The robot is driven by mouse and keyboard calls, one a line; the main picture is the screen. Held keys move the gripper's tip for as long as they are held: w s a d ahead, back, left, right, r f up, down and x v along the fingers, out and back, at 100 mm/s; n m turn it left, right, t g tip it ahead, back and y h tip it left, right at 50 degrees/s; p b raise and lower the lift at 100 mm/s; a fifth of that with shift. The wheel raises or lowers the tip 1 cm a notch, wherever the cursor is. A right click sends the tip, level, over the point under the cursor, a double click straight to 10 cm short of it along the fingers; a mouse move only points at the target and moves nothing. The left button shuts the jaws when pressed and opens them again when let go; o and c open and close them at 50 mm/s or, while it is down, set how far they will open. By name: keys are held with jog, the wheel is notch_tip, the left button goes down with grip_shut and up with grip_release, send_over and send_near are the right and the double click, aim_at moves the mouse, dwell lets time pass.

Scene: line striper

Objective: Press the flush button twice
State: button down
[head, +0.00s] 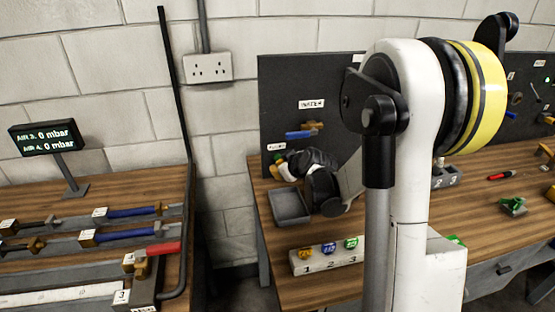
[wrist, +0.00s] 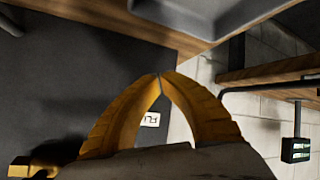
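The flush label (head: 277,146) is a small white plate low on the left of the dark upright panel (head: 290,85). In the wrist view the label (wrist: 150,119) shows partly, between my yellow fingers. A small green spot (head: 280,157) shows just below the label in the head view; I cannot tell if it is the flush button. My gripper (wrist: 158,75) has its two curved fingers meeting at the tips, with nothing between them. In the head view my gripper (head: 283,170) is close to the panel below the label. Whether it touches anything is unclear.
A grey tray (head: 290,217) lies on the wooden bench just below my gripper. A numbered block (head: 325,262) with coloured knobs stands nearer. Above right on the panel are a water label (head: 312,104) and a blue-handled valve (head: 298,135). A pressure display (head: 46,137) stands left.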

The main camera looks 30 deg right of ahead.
jog(key=shift+w, duration=0.1)
dwell(0.3)
jog(key=shift+w+d, duration=0.1)
jog(key=shift+w, duration=0.25)
jog(key=shift+w+d, duration=0.15)
jog(key=shift+w, duration=0.25)
dwell(0.7)
dwell(0.3)
jog(key=shift+s+a, duration=0.3)
jog(key=shift+s, duration=0.5)
jog(key=shift+s, duration=0.15)
jog(key=shift+s+a+b, duration=0.1)
jog(key=shift+s+a, duration=0.1)
jog(key=shift+s, duration=0.55)
jog(key=shift+s+a+b, duration=0.15)
jog(key=shift+s+a, duration=0.1)
jog(key=shift+s, duration=0.55)
jog(key=shift+s+a+b, duration=0.1)
jog(key=shift+s+a, duration=0.1)
jog(key=shift+s, duration=0.55)
